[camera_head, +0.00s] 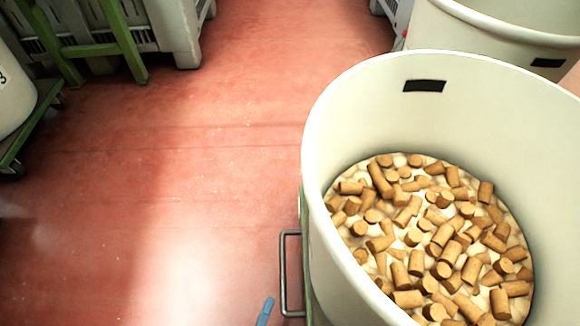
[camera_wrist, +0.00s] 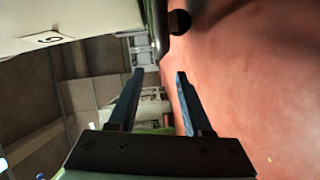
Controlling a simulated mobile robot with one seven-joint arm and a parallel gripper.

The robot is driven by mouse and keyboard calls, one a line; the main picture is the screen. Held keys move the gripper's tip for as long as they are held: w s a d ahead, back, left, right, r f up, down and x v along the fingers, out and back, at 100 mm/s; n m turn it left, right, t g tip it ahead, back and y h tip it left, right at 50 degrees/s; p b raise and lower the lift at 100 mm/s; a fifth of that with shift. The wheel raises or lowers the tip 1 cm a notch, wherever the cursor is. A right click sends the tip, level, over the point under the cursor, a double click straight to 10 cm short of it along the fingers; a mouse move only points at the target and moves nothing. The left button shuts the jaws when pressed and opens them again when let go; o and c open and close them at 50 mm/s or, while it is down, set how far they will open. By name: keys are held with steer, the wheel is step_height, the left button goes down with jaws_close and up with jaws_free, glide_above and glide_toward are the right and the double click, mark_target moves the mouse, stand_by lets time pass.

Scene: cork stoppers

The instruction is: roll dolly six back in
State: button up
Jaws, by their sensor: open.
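A big white tub (camera_head: 325,215) of cork stoppers (camera_head: 440,240) stands at the right in the head view, on a green dolly frame (camera_head: 304,250) mostly hidden under it. A grey metal loop handle (camera_head: 284,272) sticks out from the dolly's left side. In the wrist view a white tub wall (camera_wrist: 85,15) carries a label reading 6 (camera_wrist: 47,41), turned sideways. My gripper (camera_wrist: 160,72) is open with nothing between its two blue-grey fingers. One blue fingertip (camera_head: 265,312) shows at the bottom of the head view, just left of the handle and apart from it.
Another white tub (camera_head: 480,30) stands behind at the top right. At the left edge a tub marked 3 (camera_head: 10,95) sits on a green dolly (camera_head: 30,125). A green frame (camera_head: 120,40) and a pale crate (camera_head: 175,30) stand at the top left. Red floor (camera_head: 190,180) between is clear.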

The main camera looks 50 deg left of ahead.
mark_target(282, 267)
steer(key=shift+b+x, duration=2.55)
steer(key=shift+x, duration=3.05)
steer(key=shift+s+a, duration=0.1)
steer(key=shift+c, duration=0.3)
jaws_close()
